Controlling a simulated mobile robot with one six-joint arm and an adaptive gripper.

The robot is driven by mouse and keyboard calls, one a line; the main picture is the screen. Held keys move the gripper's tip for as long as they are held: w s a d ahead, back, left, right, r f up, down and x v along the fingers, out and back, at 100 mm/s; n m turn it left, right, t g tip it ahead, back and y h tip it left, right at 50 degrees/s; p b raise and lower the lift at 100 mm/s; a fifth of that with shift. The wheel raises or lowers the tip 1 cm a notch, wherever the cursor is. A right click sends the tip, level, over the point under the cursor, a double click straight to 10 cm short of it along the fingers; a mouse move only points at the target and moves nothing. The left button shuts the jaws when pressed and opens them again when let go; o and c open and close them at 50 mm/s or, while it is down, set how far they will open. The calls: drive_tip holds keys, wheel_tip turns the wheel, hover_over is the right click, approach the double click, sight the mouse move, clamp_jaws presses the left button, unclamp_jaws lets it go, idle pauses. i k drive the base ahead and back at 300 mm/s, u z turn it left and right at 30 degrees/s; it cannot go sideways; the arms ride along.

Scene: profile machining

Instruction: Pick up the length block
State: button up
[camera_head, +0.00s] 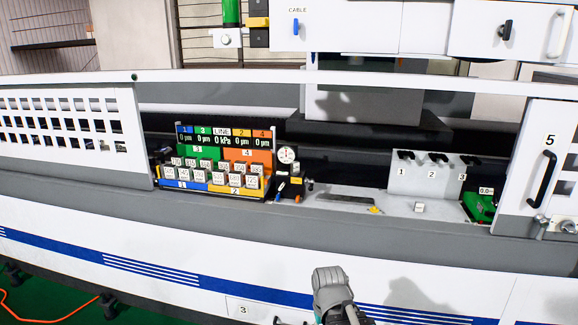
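A small white block (419,207) lies on the light grey ledge of the machine at the right, below a plate marked 1, 2, 3. Several small white labelled blocks (198,176) stand in rows in a coloured rack (238,192) at centre left. The labels are too small to read, so I cannot tell which block is the length block. A grey part of my arm shows at the bottom edge, well in front of and below the ledge. I see no gripper fingers, and all the blocks are apart from my arm.
A dial gauge (287,156) stands right of the rack. A small yellow piece (374,210) lies left of the lone block, and a green device (482,207) sits to its right. The white front panel (150,250) rises before the ledge. A door marked 5 (537,165) bounds the right.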

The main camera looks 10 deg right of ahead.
sight(294, 165)
drive_tip(key=i, duration=0.85)
drive_tip(key=z, duration=0.05)
